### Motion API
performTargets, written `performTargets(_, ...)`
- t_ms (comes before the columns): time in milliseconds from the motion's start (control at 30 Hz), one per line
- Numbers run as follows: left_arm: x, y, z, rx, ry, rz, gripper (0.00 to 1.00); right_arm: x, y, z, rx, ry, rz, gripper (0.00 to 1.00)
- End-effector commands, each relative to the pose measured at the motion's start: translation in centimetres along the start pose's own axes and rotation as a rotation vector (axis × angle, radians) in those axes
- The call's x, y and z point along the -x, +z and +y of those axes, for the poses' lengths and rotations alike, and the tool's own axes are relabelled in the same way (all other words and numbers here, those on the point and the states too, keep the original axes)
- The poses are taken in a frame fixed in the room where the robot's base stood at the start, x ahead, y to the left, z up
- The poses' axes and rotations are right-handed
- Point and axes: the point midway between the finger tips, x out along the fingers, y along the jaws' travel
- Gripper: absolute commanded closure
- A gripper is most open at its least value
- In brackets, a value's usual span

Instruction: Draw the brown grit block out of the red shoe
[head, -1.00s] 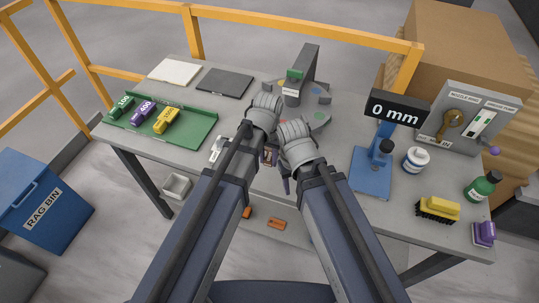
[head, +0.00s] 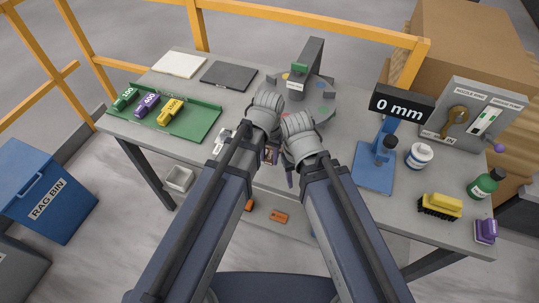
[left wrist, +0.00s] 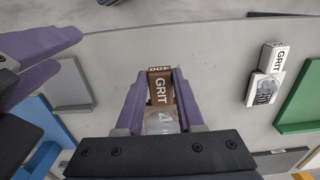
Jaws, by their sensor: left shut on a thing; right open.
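My left gripper (left wrist: 160,80) is shut on the brown grit block (left wrist: 159,88), marked GRIT and 400, in the left wrist view. A pale, glassy-looking part shows between the fingers at the block's lower end. In the head view the block is a small brown patch (head: 269,153) by my left gripper, near the table's front edge. My right gripper (left wrist: 66,54) is open and empty beside it, with both purple fingers at the left of the wrist view. I cannot make out the red shoe in any view; the fingers and arms hide much there.
A white GRIT block (left wrist: 275,58) lies near the green tray (head: 196,128), which holds several coloured blocks. A round plate (head: 318,110) with a grey upright stands behind my grippers. A blue gauge stand (head: 372,172) is at right. Orange pieces (head: 279,216) lie below the table.

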Motion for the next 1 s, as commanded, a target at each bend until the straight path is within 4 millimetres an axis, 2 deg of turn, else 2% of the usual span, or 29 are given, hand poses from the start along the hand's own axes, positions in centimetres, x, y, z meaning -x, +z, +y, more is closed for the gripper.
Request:
performTargets(467,2.8,2.6,0.0,0.000,0.000,0.000,1.00,2.7,0.2,0.3,0.000,0.000,0.000,0.50)
performTargets(1000,2.8,2.8,0.0,0.000,0.000,0.000,1.00,2.8,0.2,0.3,0.000,0.000,0.000,0.50)
